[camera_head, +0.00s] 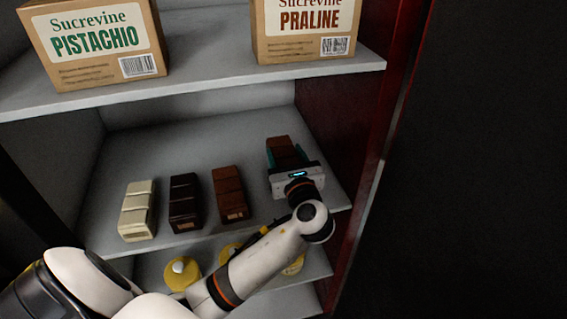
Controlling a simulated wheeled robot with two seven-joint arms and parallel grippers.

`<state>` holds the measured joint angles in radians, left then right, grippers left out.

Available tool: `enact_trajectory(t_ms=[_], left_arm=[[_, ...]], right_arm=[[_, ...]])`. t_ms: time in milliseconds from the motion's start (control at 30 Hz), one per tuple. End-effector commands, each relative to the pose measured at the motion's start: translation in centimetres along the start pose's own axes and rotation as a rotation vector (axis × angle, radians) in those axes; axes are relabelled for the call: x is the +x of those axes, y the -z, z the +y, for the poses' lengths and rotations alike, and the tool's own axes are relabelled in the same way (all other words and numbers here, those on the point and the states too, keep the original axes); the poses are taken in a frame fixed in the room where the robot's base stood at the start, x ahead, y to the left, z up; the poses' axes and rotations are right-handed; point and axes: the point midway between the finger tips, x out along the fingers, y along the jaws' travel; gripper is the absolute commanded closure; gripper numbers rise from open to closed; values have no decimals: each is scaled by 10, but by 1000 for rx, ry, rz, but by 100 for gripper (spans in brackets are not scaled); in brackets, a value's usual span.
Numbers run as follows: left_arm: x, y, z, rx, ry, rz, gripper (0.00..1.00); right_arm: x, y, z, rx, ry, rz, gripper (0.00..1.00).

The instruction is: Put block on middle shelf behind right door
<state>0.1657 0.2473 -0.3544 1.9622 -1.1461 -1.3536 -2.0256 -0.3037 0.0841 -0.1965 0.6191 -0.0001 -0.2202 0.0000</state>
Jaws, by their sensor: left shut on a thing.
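My left gripper (290,163) is shut on a brown chocolate-coloured block (281,143). It holds the block at the right end of the middle shelf (240,125), near the red side wall. Whether the block touches the shelf is hidden by my gripper. To its left on the same shelf stand a cream block (137,208), a dark brown block (185,200) and a reddish-brown block (229,192), in a row with small gaps. My right gripper is not in view.
The upper shelf (210,85) carries a pistachio box (95,75) and a praline box (306,50). Yellow-topped items (180,272) stand on the lower shelf, partly behind my arm. A red cabinet wall (345,110) bounds the right. The middle shelf's back is clear.

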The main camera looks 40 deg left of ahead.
Motion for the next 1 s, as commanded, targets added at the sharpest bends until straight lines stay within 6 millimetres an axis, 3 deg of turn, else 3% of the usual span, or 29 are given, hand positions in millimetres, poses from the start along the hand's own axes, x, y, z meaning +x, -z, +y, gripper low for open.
enact_trajectory(t_ms=[200, 533, 567, 600, 700, 1000], left_arm=[[0, -26, 0, 3, -1, 3, 97], [0, -28, 0, 1, -1, 3, 97], [0, -30, 0, 3, -1, -1, 42], [0, -30, 0, 2, -1, 0, 36], [0, -30, 0, 2, -1, -1, 22], [-1, -28, 0, 1, -1, 0, 22]], right_arm=[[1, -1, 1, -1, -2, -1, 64], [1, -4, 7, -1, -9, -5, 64], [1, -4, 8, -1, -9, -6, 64], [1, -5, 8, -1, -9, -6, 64], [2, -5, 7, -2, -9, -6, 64], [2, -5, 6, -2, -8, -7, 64]])
